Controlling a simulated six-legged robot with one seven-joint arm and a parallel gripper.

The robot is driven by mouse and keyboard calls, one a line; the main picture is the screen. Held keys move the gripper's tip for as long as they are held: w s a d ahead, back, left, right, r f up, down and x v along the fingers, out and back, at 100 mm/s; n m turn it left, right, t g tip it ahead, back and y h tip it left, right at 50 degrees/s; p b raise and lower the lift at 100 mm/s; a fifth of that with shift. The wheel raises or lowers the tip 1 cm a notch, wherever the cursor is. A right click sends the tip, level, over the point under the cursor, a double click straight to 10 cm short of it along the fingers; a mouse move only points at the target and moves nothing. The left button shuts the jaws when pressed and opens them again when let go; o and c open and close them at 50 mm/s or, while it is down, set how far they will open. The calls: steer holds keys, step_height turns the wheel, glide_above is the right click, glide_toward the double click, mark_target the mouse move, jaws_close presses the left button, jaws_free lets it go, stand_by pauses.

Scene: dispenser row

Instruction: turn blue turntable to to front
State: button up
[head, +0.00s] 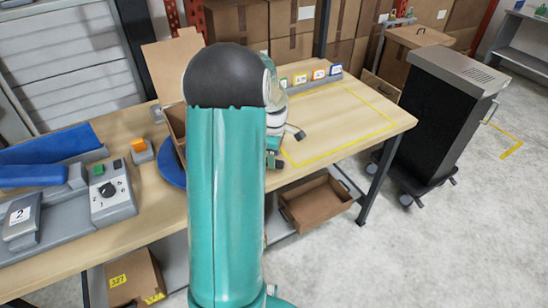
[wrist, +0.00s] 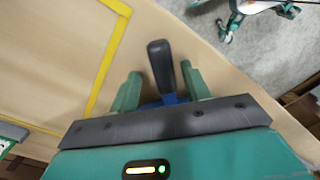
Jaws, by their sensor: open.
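The blue turntable (head: 171,167) lies flat on the wooden workbench, mostly hidden behind my arm in the head view. An open cardboard box (head: 176,122) stands on or just behind it; its base is hidden. In the wrist view, a black handle (wrist: 160,62) stands between the fingers of my gripper (wrist: 161,76). A small blue part (wrist: 172,99) shows at its lower end, partly behind my gripper. The fingers are open, one on each side of the handle, with gaps visible. In the head view my gripper is mostly hidden behind my arm.
A yellow-taped rectangle (head: 345,121) marks clear bench top at right. Small numbered blocks (head: 319,74) line the back edge. A control box with a dial (head: 108,193) and an orange-button box (head: 140,151) stand left. A black cabinet (head: 440,118) stands beyond the bench's right end.

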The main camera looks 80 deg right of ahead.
step_height(320, 180, up, 13)
steer(key=shift+f, duration=0.15)
stand_by(0.6)
